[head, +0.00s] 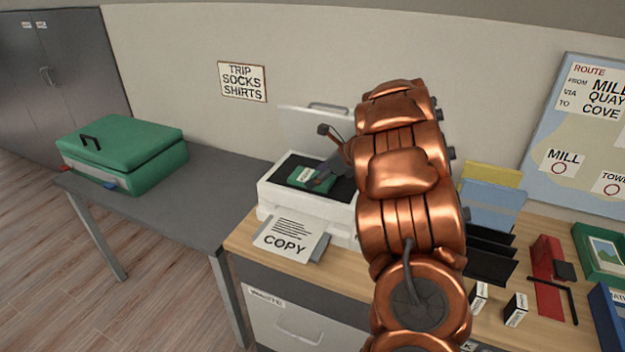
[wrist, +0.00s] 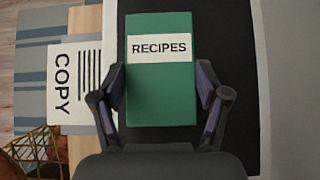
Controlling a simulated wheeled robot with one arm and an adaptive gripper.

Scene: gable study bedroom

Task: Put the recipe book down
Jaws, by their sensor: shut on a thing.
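The recipe book (wrist: 160,85) is green with a white label reading RECIPES. In the wrist view it lies between the two fingers of my gripper (wrist: 163,100), which are shut on its sides. In the head view the book (head: 302,177) is at the dark glass of a white copier (head: 277,194), whose lid stands raised behind it. I cannot tell whether the book rests on the glass or hangs just above it. My gripper (head: 322,180) is partly hidden by my copper arm in the head view.
A printed COPY sheet (head: 289,240) lies at the copier's front. A green suitcase (head: 130,155) stands on the grey table at left. Right of my arm are a dark file rack (head: 490,250), a red stapler-like object (head: 547,275) and small boxes.

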